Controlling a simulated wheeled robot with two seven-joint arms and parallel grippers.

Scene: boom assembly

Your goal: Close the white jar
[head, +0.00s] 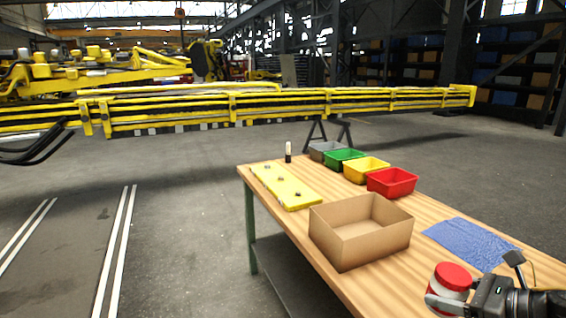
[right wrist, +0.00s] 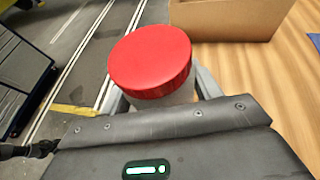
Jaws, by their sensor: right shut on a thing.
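The white jar (head: 437,289) is at the bottom right of the head view, by the table's near edge. A red lid (head: 453,275) covers its top. In the right wrist view the red lid (right wrist: 151,61) hides most of the jar, and only a pale strip of the jar (right wrist: 165,98) shows below it. I cannot tell whether the lid is fully seated. My right gripper (head: 449,303) is shut on the jar, with its fingers on either side of the body below the lid. My left gripper is not in view.
An open cardboard box (head: 345,247) stands on the wooden table (head: 290,238). Behind it are red (head: 391,182), yellow (head: 366,169), green (head: 344,160) and grey bins. A blue cloth (head: 470,243) lies right of the box; a yellow plate (head: 286,186) lies left.

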